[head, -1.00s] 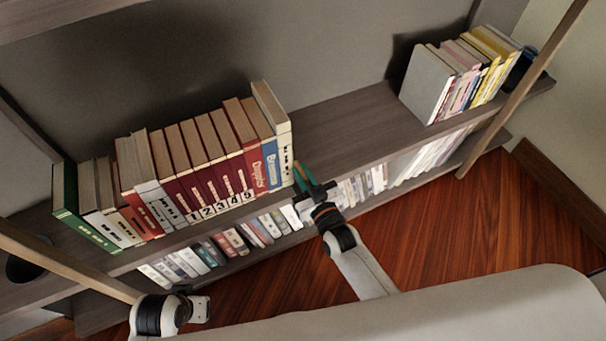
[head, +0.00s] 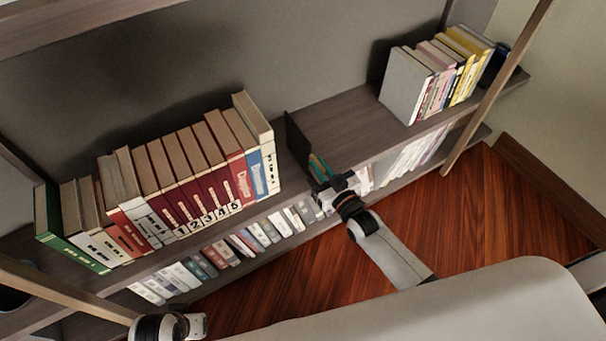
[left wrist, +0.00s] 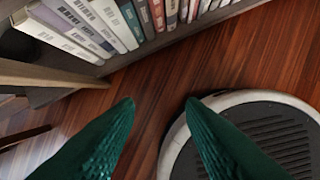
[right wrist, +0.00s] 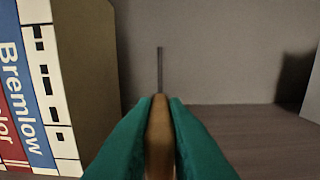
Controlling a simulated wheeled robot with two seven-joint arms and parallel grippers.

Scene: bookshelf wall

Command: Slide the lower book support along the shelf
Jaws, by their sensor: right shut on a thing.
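The lower book support (head: 297,142) is a thin dark upright plate on the shelf board (head: 345,127). It stands apart from the right end of the book row (head: 190,175). In the right wrist view the support (right wrist: 160,70) shows edge-on, with a tan piece (right wrist: 158,135) between the fingers. My right gripper (head: 318,165) is shut on the support at the shelf's front; its green fingers also show in the right wrist view (right wrist: 160,108). My left gripper (left wrist: 160,104) is open and empty above the floor. Its fingers are not visible in the head view.
A second book group (head: 435,80) stands at the right, with bare shelf between it and the support. Several smaller books (head: 220,250) fill the shelf below. Slanting wooden posts stand at right (head: 500,85) and left (head: 70,292).

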